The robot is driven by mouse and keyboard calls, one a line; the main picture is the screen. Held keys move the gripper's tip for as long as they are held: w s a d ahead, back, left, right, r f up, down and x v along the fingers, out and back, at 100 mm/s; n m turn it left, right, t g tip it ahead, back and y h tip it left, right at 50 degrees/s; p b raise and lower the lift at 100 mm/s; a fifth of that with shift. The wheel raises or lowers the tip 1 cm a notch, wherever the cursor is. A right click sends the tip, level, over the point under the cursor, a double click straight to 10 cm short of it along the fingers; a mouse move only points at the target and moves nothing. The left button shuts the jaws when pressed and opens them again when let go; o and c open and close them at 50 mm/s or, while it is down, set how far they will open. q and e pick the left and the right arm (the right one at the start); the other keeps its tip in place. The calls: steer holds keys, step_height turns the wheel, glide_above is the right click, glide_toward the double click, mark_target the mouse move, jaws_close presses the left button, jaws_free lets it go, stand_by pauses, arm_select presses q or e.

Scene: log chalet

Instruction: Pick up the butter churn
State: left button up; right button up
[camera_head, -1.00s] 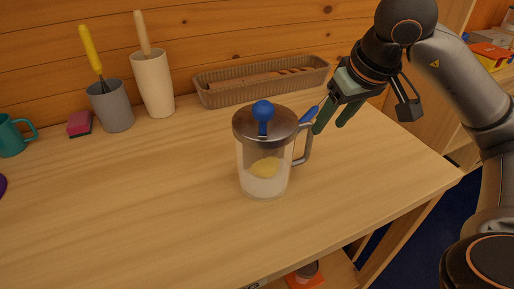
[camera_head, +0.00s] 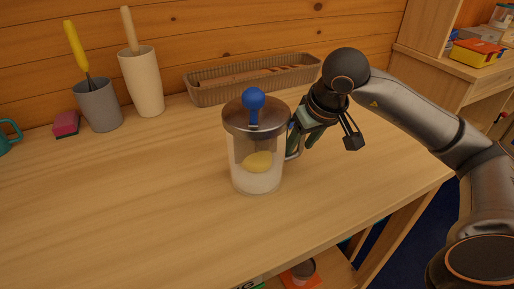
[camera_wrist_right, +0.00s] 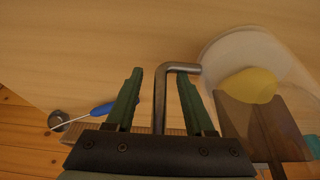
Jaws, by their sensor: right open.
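The butter churn (camera_head: 242,150) stands upright on the wooden counter, a clear jar with a metal lid, a blue knob on top and a yellow lump inside above a pale layer. Its metal handle (camera_head: 296,145) is on its right side, partly covered by my right gripper (camera_head: 301,138). In the right wrist view the handle (camera_wrist_right: 161,98) runs between the two green fingers of the open right gripper (camera_wrist_right: 160,77), with gaps on both sides. The jar (camera_wrist_right: 285,65) shows at the right there. My left gripper is not in view.
A long woven basket (camera_head: 215,95) lies along the back wall. A grey cup (camera_head: 100,108), a cream holder (camera_head: 142,85) and a pink sponge (camera_head: 66,124) stand at back left. A blue-handled utensil (camera_wrist_right: 102,109) lies nearby. The counter's front is clear.

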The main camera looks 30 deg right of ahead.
steer(key=shift+c, duration=0.2)
jaws_close()
stand_by(1.1)
steer(key=shift+w+r, duration=0.1)
steer(key=shift+r, duration=0.05)
